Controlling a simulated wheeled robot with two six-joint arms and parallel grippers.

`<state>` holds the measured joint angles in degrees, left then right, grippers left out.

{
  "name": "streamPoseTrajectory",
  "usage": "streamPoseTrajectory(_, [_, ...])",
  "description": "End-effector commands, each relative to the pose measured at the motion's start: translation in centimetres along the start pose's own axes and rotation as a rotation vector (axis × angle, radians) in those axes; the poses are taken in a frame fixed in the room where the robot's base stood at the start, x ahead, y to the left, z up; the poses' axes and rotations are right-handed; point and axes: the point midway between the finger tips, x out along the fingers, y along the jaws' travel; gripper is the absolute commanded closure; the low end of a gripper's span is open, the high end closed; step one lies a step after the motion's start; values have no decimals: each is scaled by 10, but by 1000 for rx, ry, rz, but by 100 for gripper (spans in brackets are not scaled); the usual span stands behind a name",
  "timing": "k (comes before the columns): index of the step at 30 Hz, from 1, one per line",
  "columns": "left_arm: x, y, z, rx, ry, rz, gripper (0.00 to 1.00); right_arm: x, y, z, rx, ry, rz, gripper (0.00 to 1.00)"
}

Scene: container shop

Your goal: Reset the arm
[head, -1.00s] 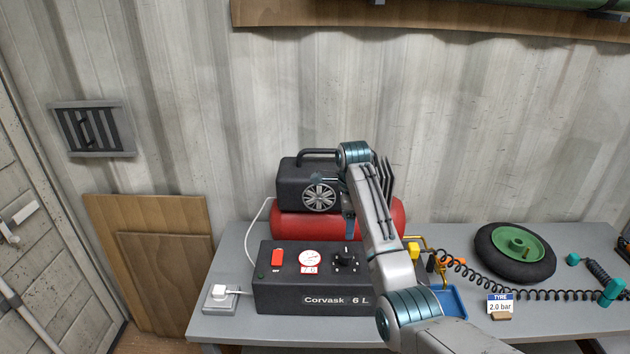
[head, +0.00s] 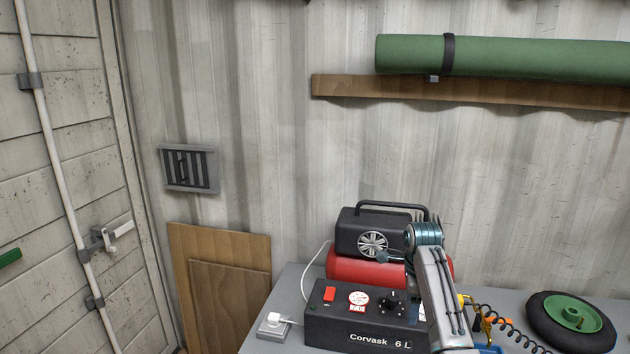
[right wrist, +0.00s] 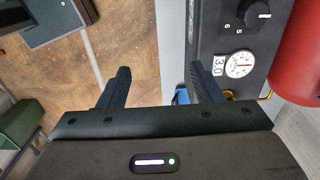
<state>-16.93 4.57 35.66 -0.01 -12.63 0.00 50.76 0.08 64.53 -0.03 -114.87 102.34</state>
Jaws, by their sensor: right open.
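My right arm (head: 438,290) rises from the bottom of the head view in front of the compressor, its teal wrist joint (head: 424,235) beside the black motor housing. My right gripper (right wrist: 160,88) is open and empty in the right wrist view, its two dark fingers apart above the floor and the bench edge. In the head view its fingers are hard to make out. The compressor's control box (head: 360,330), marked Corvask 6 L, has a red switch (head: 329,294), a gauge (head: 358,299) and a black knob (head: 392,304). My left gripper is not in view.
The red tank (head: 345,266) lies behind the control box on the grey bench (head: 292,280). A green-hubbed wheel (head: 572,318) and coiled hose (head: 500,322) are at the right. A plug in a socket block (head: 272,325) is at the left. A wooden shelf (head: 470,92) holds a green roll.

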Motion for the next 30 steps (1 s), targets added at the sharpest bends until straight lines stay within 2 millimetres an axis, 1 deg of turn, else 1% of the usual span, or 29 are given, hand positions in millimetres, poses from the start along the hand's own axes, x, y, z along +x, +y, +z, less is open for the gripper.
streamPoseTrajectory(2, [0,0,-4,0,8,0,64,11,6,-3,-26,1,-3,41])
streamPoseTrajectory(11, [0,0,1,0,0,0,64,50,30,-15,-163,5,-28,41])
streamPoseTrajectory(14, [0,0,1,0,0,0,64,68,44,-21,-229,10,-39,41])
streamPoseTrajectory(17, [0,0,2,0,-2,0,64,88,61,-28,-309,16,-53,41])
streamPoseTrajectory(20, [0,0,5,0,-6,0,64,112,86,-39,-416,27,-70,41])
streamPoseTrajectory(23, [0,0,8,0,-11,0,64,138,122,-51,-557,44,-92,41])
streamPoseTrajectory(24, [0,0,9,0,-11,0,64,147,138,-56,-618,53,-101,41])
streamPoseTrajectory(26, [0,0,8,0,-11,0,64,159,161,-64,-711,67,-116,41])
streamPoseTrajectory(27, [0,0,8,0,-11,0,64,166,178,-69,-773,77,-123,41])
streamPoseTrajectory(29, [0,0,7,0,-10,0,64,174,202,-77,-866,94,-136,41])
streamPoseTrajectory(30, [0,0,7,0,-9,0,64,178,219,-82,-929,105,-143,41])
